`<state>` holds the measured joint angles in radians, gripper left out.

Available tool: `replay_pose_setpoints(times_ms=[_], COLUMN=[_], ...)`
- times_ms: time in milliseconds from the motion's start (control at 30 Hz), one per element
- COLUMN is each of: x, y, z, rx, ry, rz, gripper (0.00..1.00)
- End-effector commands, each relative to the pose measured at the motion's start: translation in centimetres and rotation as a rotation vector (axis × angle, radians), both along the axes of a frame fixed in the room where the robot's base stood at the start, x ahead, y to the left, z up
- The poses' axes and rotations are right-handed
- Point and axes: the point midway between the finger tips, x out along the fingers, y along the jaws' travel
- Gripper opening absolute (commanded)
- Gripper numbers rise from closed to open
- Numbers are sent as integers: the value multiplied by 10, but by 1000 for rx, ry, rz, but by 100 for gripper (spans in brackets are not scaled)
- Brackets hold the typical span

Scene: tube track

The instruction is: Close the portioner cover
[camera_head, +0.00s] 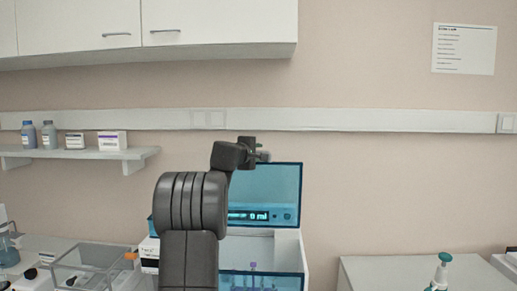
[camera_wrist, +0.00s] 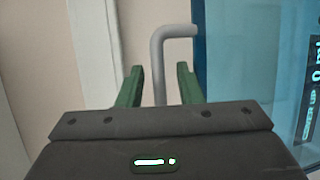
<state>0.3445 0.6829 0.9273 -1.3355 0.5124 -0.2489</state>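The portioner (camera_head: 289,243) is a white box with blue panels behind my arm in the head view. Its blue see-through cover (camera_head: 286,182) stands raised. In the wrist view the cover (camera_wrist: 235,60) fills the right side, with lettering reading "COVER UP" and "0 ml". A grey bent handle (camera_wrist: 158,62) sticks out from the cover's left edge. My gripper (camera_wrist: 160,84) has its two green fingers apart. The handle's rod shows between them, with gaps on both sides; its depth relative to the fingertips is unclear. In the head view my gripper (camera_head: 262,155) is near the cover's upper part, partly hidden by my wrist.
A clear box (camera_head: 90,262) and small lab items stand on the left bench. A wall shelf (camera_head: 100,153) holds bottles and cartons. A green-topped bottle (camera_head: 441,270) stands right, on another bench (camera_head: 385,270). Wall cabinets (camera_head: 220,22) hang above.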

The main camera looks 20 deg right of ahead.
Motion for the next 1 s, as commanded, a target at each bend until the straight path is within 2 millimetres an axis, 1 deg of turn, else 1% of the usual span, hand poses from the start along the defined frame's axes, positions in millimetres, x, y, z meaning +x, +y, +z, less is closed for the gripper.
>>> replay_pose_setpoints(times_ms=[133,467,600,633,1000], x=[6,7,7,7,7], y=[-7,-8,-8,-8,-7], z=[0,-2,-2,-2,-4], rx=[0,0,0,0,-3], ry=[0,0,0,0,-5], rz=[0,1,0,0,0], gripper=[33,33,5,0,0])
